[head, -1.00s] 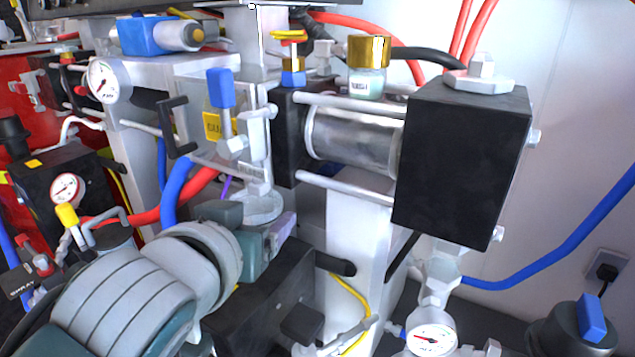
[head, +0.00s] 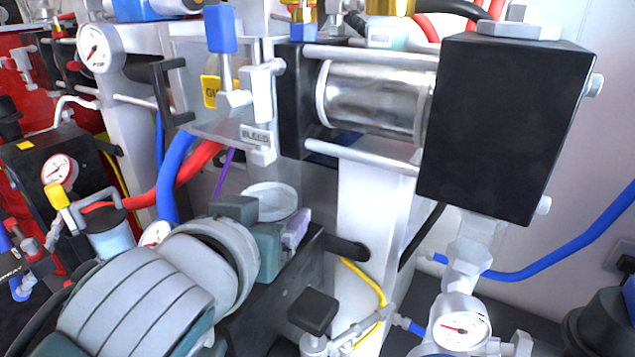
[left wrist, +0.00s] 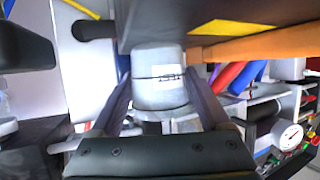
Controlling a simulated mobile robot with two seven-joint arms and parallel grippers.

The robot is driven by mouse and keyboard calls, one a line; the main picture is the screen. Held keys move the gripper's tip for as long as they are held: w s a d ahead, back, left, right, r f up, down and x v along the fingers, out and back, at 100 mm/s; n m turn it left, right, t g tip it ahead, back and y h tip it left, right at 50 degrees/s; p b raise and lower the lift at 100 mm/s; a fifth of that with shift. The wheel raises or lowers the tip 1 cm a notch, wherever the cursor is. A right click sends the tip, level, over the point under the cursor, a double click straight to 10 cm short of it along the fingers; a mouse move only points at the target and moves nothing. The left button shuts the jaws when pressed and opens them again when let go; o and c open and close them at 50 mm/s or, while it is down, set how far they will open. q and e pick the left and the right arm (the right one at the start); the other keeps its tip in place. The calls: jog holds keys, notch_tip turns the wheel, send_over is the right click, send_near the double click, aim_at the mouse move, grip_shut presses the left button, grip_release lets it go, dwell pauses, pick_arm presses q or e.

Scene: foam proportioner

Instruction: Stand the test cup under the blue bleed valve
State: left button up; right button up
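The blue bleed valve (head: 221,30) has an upright blue handle, with a metal body and a BLEED label below it. The pale test cup (head: 270,198) shows its round rim below the valve's lower end, apart from it, and looks upright. In the left wrist view the labelled cup (left wrist: 158,92) sits between the fingers of my left gripper (left wrist: 160,90), which appear to touch both its sides. In the head view my left gripper (head: 268,225) hides most of the cup. I cannot tell whether its base touches anything. My right gripper is not in view.
A large black block (head: 500,130) and metal cylinder (head: 370,100) stand right of the valve. Red and blue hoses (head: 175,175) run left of the cup. A black pedal-like knob (head: 312,312) and a gauge (head: 460,330) are at the front.

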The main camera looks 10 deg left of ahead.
pick_arm(q)
jog(key=shift+o, duration=1.4)
jog(key=shift+r, duration=0.1)
